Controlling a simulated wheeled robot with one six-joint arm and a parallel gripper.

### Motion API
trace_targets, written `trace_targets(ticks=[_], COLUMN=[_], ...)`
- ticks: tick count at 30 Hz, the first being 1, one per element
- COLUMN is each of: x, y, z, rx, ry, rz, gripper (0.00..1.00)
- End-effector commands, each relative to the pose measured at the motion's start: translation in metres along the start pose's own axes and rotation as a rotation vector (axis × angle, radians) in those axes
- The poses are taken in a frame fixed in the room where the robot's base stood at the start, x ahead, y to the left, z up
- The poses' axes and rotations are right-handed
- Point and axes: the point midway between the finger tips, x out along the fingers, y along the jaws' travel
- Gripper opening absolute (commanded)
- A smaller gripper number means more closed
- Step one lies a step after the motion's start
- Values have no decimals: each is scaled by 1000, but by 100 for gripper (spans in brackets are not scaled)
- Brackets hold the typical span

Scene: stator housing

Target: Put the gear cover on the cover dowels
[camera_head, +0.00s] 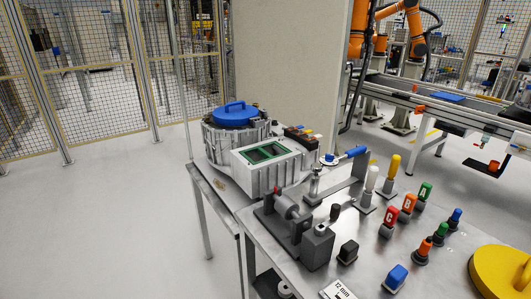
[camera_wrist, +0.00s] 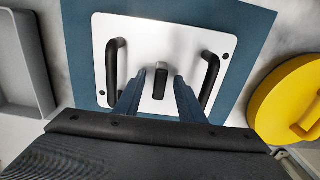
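The gear cover appears to be the silver rectangular plate (camera_wrist: 130,40) with two black side handles, a black central grip (camera_wrist: 161,78) and corner holes. It lies on a blue mat in the wrist view. My gripper (camera_wrist: 158,82) is open over the plate. Its two fingers stand on either side of the central grip, with gaps showing. Whether the tips are level with the grip I cannot tell. In the head view the housing (camera_head: 238,160) has a rectangular green-edged opening (camera_head: 264,152). The cover dowels are too small to make out. My gripper is outside the head view.
A yellow round cover (camera_wrist: 285,95) lies right of the mat, also at the head view's lower right (camera_head: 500,272). A grey tray (camera_wrist: 22,70) is left of the mat. A blue round lid (camera_head: 236,117) sits on the housing. A fixture (camera_head: 295,225) and several coloured-handled tools crowd the table.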

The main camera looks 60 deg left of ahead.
Motion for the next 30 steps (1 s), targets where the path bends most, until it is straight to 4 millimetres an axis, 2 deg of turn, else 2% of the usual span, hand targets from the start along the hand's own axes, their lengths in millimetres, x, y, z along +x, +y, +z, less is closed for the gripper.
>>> trace_targets(ticks=[1, 6, 8, 30], x=[0, 0, 0, -9], y=[0, 0, 0, 0], z=[0, 0, 0, -1], rx=[0, 0, 0, 0], ry=[0, 0, 0, 2], rz=[0, 0, 0, 0], gripper=[36, 7, 0, 0])
